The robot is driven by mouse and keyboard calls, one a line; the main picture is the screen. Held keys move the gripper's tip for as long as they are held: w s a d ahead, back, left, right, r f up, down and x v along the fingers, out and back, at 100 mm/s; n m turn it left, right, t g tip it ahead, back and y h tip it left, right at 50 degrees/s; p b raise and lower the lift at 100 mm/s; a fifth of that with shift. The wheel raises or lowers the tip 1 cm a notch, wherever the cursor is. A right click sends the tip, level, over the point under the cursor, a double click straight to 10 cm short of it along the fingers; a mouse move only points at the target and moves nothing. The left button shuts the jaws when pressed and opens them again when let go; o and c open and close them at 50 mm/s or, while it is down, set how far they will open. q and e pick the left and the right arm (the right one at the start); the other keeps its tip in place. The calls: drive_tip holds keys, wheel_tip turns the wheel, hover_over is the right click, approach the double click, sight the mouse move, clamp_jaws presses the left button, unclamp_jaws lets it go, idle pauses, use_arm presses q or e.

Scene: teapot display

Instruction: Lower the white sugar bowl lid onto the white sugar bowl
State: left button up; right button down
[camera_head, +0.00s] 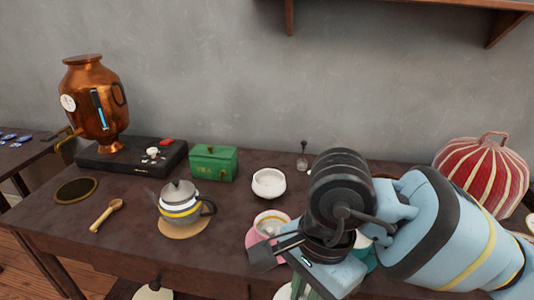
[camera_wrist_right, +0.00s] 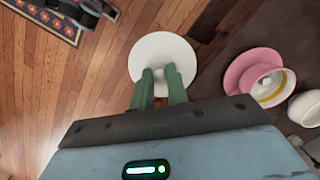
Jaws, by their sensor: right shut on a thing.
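The white sugar bowl lid (camera_wrist_right: 163,48) is a round white disc in the right wrist view. My right gripper (camera_wrist_right: 160,73) is shut on its knob, one green finger on each side. Floor shows beyond the lid, past the table's front edge. A sliver of the lid (camera_head: 284,292) shows at the bottom of the head view. The white sugar bowl (camera_head: 268,183) seems to be the open white bowl on the table, apart from and behind the lid. A white bowl (camera_wrist_right: 306,108) is cut off at the right wrist view's edge. My left gripper is not in view.
A pink cup or saucer (camera_head: 270,222) stands near the front edge, between my right gripper and the bowl. A red striped cosy (camera_head: 483,170) stands right.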

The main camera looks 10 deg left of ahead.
drive_tip(key=w+d+f+n, duration=0.1)
drive_tip(key=d+n, duration=0.3)
drive_tip(key=d, duration=0.6)
drive_tip(key=w+d+f+n+h, duration=0.1)
drive_tip(key=w+d+f+n, duration=0.1)
drive_tip(key=d, duration=0.9)
drive_tip(key=f+n, duration=0.1)
drive_tip(key=n, duration=0.1)
drive_tip(key=shift+n+g, duration=0.3)
drive_tip(key=shift+r, duration=0.1)
